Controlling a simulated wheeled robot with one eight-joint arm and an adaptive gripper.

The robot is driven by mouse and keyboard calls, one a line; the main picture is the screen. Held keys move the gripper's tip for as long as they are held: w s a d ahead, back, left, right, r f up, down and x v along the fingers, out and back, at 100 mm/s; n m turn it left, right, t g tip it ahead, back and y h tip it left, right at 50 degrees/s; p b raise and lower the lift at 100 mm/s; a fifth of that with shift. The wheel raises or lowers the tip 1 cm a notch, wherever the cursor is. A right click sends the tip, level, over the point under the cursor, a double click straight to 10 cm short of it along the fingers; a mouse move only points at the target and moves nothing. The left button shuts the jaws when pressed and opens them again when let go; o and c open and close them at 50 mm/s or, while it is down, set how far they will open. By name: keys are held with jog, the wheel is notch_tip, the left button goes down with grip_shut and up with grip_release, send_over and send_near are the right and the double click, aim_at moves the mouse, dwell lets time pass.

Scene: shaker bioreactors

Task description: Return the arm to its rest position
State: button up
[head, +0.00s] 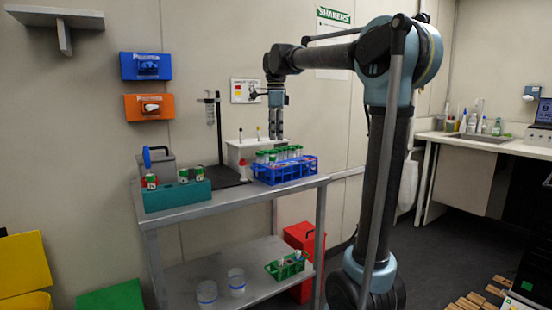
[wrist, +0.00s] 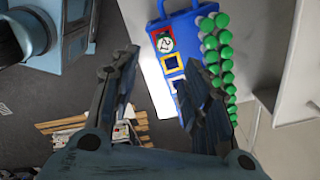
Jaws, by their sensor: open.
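My arm reaches left over the metal bench, with its elbow raised. My gripper (head: 276,136) points down above the blue rack (head: 286,174), close to the tops of the green-capped tubes (head: 268,155). In the wrist view my gripper (wrist: 155,75) has its two fingers spread apart with nothing between them. One finger overlaps the blue rack (wrist: 158,32) in that view, and the green caps (wrist: 222,52) stand in rows just beyond it. Whether the finger touches the rack or the tubes I cannot tell.
A teal rack (head: 178,196) with a few vials and a retort stand (head: 219,140) stand on the metal bench (head: 230,198). A white box (head: 240,151) is behind the blue rack. The lower shelf holds two beakers and a green rack (head: 287,266).

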jog(key=s+d+f+n+t, duration=0.1)
jog(key=s+d+f+n, duration=0.5)
jog(key=s+d+f, duration=0.4)
jog(key=s+d+f+n, duration=0.6)
jog(key=s+d+f, duration=0.2)
jog(key=s+f, duration=0.4)
jog(key=s+d+f+n, duration=0.1)
jog(key=s+f+n, duration=0.1)
jog(key=s+f, duration=0.2)
jog(key=s+d+f+n+t, duration=0.1)
jog(key=s+f+n, duration=0.2)
jog(key=s+f, duration=0.2)
notch_tip(320, 180, down, 4)
jog(key=shift+d+r, duration=0.15)
jog(key=shift+d, duration=0.15)
jog(key=shift+w+f, duration=0.2)
jog(key=shift+w, duration=0.2)
dwell(0.8)
